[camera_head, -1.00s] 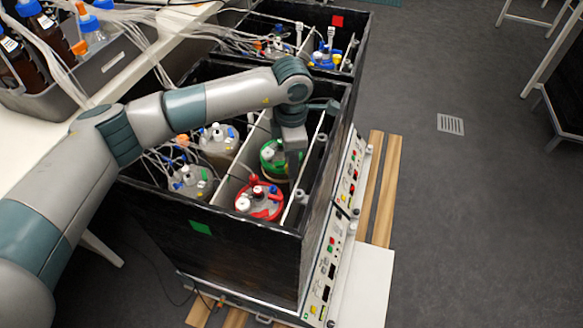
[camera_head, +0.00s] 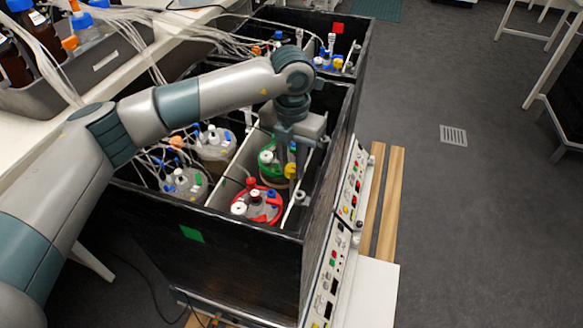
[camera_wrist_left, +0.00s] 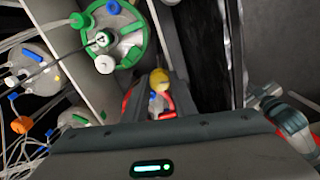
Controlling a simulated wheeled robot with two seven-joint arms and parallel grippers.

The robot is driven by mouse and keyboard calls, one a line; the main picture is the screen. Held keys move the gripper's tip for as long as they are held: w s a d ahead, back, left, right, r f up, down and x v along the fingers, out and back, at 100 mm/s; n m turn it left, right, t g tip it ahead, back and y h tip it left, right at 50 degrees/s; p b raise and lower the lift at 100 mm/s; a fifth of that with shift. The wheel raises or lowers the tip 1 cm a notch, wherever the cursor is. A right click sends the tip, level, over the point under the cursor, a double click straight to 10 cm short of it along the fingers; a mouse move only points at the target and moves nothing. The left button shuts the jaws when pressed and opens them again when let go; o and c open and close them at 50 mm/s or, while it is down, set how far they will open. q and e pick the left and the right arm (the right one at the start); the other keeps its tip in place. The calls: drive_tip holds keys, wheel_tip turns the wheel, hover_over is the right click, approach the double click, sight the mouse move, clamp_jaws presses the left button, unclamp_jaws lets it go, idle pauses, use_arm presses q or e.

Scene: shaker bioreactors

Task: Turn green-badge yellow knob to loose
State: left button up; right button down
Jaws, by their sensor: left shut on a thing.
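The yellow knob (camera_head: 291,170) shows beside the green-ringed vessel (camera_head: 268,172) in the near black box (camera_head: 240,262), which bears a green badge (camera_head: 191,234). My left gripper (camera_head: 290,162) reaches down into this box from above and is shut on the yellow knob. In the left wrist view the yellow knob (camera_wrist_left: 158,76) sits just beyond the gripper body, partly hidden, with red parts below it. The green-ringed vessel (camera_wrist_left: 128,45) shows up and to the left. The fingertips' exact contact is hard to see. My right gripper is not in view.
A red-ringed vessel (camera_head: 260,204) stands close in front. Two more vessels with tubing stand left of a white divider (camera_head: 232,172). A control panel (camera_head: 333,270) lines the box's right side. A red-badged box (camera_head: 360,35) stands behind.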

use_arm(q)
drive_tip(key=shift+n+b, duration=0.4)
drive_tip(key=shift+n, duration=0.8)
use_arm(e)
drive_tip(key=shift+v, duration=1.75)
use_arm(q)
drive_tip(key=o, duration=1)
drive_tip(key=shift+o, duration=0.2)
drive_tip(key=shift+r, duration=0.15)
wheel_tip(320, 180, up, 17)
drive_tip(key=shift+b, duration=0.35)
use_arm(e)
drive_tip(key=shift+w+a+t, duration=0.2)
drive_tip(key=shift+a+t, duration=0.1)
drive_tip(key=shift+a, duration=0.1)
use_arm(q)
drive_tip(key=shift+r, duration=0.2)
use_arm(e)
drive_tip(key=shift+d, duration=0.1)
